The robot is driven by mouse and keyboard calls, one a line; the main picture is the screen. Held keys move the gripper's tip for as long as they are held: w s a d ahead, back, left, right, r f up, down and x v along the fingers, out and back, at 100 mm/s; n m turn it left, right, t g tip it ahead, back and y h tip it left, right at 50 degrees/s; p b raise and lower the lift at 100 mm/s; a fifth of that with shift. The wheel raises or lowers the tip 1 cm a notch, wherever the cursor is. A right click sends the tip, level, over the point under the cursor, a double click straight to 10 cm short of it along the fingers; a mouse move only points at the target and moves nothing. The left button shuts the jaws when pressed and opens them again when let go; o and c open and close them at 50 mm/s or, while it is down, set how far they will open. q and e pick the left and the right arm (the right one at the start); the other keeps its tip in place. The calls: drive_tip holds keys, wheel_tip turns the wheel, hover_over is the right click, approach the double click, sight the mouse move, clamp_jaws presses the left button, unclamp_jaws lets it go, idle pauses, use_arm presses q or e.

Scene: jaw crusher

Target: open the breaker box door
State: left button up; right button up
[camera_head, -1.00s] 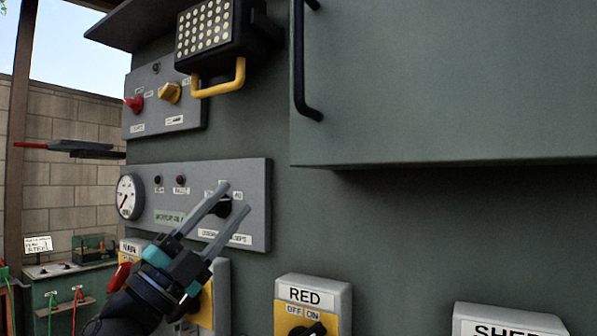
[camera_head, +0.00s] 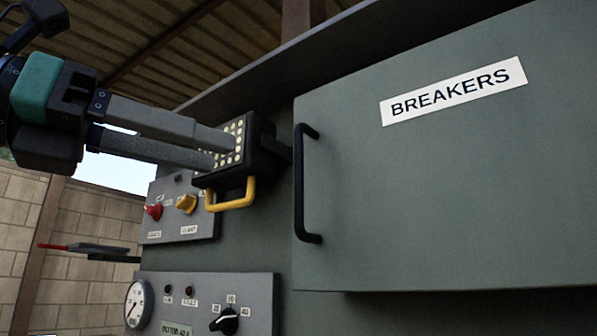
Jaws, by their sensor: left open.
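The breaker box door (camera_head: 430,190) is a grey-green panel with a white "BREAKERS" label (camera_head: 454,91). It looks shut. Its black bar handle (camera_head: 299,185) stands upright along the door's left edge. My left gripper (camera_head: 228,151) comes in from the upper left with two grey fingers apart and nothing between them. Its fingertips overlap the work lamp in the picture, to the left of the handle and apart from it. My right gripper is not in view.
A work lamp (camera_head: 262,150) with a yellow handle (camera_head: 232,200) sticks out left of the door handle. Below it are a panel with red and yellow knobs (camera_head: 180,222) and a panel with a gauge (camera_head: 139,304). A block wall (camera_head: 90,240) stands behind.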

sight(296, 174)
use_arm(q)
drive_tip(key=shift+n+t+y, duration=0.3)
drive_tip(key=shift+t+y, duration=0.3)
drive_tip(key=shift+t, duration=0.1)
drive_tip(key=x, duration=0.4)
drive_tip(key=p+x, duration=0.1)
drive_tip(key=x, duration=0.4)
drive_tip(key=r+p+x, duration=0.1)
drive_tip(key=x, duration=0.3)
drive_tip(key=shift+w, duration=0.35)
drive_tip(key=shift+c, duration=0.3)
clamp_jaws()
